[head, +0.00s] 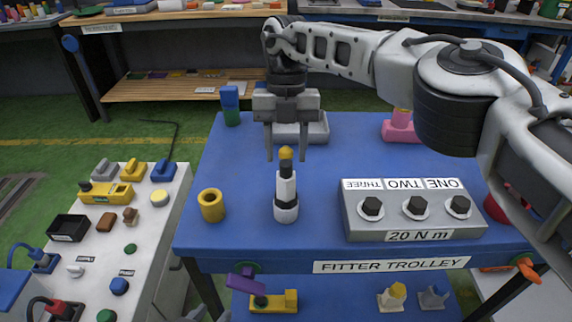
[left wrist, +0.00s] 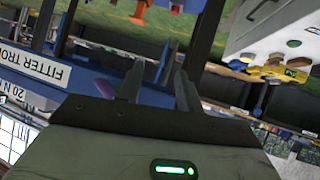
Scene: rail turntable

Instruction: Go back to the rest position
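One gripper (head: 288,158), on the arm entering from the right of the head view, points down over the blue trolley (head: 240,160). Its fingers are apart, so I take it as my right gripper, open. The yellow tip of an upright white-and-black tool (head: 286,190) shows between its fingertips. I cannot tell whether the tool is directly beneath or nearer to me; no contact shows. My left gripper (left wrist: 158,73) shows in the left wrist view with its fingers apart and nothing between them. The trolley's front label (left wrist: 50,68) is left of it there. I cannot make out this gripper clearly in the head view.
A grey box (head: 415,236) with several bolts stands on the trolley's right. A yellow cup (head: 211,205), a blue-green block (head: 230,105) and a pink part (head: 400,128) are also there. A pale bench (head: 150,230) with small parts is at left. Green floor (head: 150,135) lies behind.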

